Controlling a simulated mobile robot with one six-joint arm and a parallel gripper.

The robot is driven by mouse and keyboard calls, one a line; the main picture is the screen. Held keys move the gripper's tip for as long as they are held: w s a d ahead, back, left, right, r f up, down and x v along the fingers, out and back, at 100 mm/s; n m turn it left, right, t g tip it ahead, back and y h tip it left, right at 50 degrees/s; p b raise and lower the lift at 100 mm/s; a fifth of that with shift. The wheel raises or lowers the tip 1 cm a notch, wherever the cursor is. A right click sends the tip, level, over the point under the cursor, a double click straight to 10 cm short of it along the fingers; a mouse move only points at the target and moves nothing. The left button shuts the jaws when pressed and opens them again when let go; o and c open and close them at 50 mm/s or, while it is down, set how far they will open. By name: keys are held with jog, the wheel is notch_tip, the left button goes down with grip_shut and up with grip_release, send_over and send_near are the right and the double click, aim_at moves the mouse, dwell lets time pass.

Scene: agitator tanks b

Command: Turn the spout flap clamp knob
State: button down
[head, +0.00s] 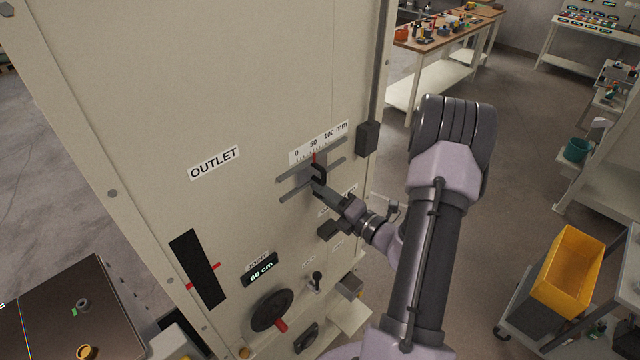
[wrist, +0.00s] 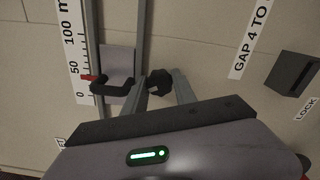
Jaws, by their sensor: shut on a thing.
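The dark clamp knob (wrist: 159,82) sits between the two fingers of my gripper (wrist: 162,90) in the wrist view, and the gripper is shut on it. In the head view my gripper (head: 322,188) reaches the outlet panel from the lower right and hides the knob. Beside the knob is the flap slide plate (wrist: 117,62) with a black hooked handle (wrist: 110,89), which shows above my gripper in the head view (head: 319,173).
The slide rails (wrist: 140,25) run alongside the plate. A black block (head: 367,138) sticks out at the panel's right edge. Open floor lies right of my arm, before a yellow bin (head: 568,270).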

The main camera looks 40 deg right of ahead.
jog(key=m+p, duration=0.3)
jog(key=shift+r, duration=0.2)
jog(key=shift+f+m, duration=0.2)
jog(key=shift+m, duration=0.5)
jog(key=shift+r+p, duration=0.1)
jog(key=shift+p, duration=0.3)
jog(key=shift+r+m+p, duration=0.1)
jog(key=shift+m+p, duration=0.4)
jog(key=m+p, duration=0.2)
jog(key=m, duration=0.1)
jog(key=c, duration=0.7)
grip_release()
jog(key=shift+f, duration=0.2)
